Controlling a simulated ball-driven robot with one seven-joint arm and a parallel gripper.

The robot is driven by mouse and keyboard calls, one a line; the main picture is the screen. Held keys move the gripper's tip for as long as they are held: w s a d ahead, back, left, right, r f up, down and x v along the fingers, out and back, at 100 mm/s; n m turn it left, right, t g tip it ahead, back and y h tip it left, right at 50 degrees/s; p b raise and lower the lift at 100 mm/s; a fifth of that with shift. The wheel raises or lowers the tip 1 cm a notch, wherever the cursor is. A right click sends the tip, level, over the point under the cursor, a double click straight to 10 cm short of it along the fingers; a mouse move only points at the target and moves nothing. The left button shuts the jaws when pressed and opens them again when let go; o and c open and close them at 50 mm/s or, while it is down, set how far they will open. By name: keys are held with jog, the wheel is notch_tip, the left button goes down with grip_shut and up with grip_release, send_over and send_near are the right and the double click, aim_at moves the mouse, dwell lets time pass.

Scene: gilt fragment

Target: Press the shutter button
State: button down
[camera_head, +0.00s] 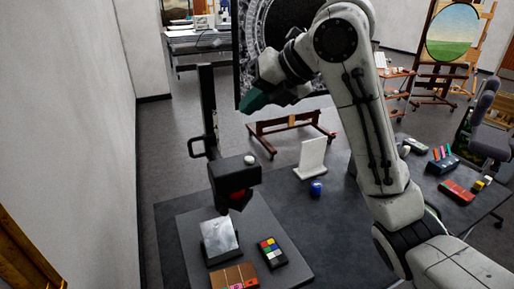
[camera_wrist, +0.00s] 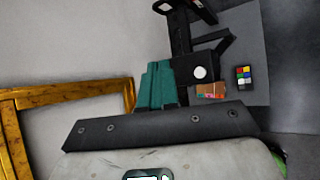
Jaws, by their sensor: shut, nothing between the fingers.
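A black camera box (camera_head: 231,178) hangs on a tall stand (camera_head: 208,110) above a grey board. Its round white shutter button (camera_head: 249,159) sits at the top right of the box, and the button also shows in the wrist view (camera_wrist: 200,72). My gripper (camera_head: 257,100), with teal fingers, is up and slightly right of the camera box, apart from the button. In the wrist view my gripper (camera_wrist: 158,84) has its fingers together, and the button appears just right of them. A red part (camera_head: 238,196) shows under the box.
A grey tilted plate (camera_head: 219,238), a colour chart (camera_head: 270,252) and a wooden block with coloured patches (camera_head: 234,277) lie on the board (camera_head: 190,218) below. A white stand (camera_head: 311,158) and a blue jar (camera_head: 316,187) are to the right. A gilt frame (camera_wrist: 68,90) stands left.

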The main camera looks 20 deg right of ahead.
aim_at(253, 160)
dwell(0.4)
jog(key=shift+f+b, duration=3.15)
jog(key=shift+f, duration=1.15)
jog(key=shift+f, duration=0.15)
jog(key=shift+f+b, duration=0.3)
jog(key=shift+b, duration=0.1)
jog(key=shift+f+b, duration=0.3)
jog(key=shift+f, duration=0.1)
jog(key=shift+r, duration=0.1)
jog(key=shift+r+p, duration=0.55)
jog(key=shift+r, duration=0.2)
jog(key=shift+r, duration=0.15)
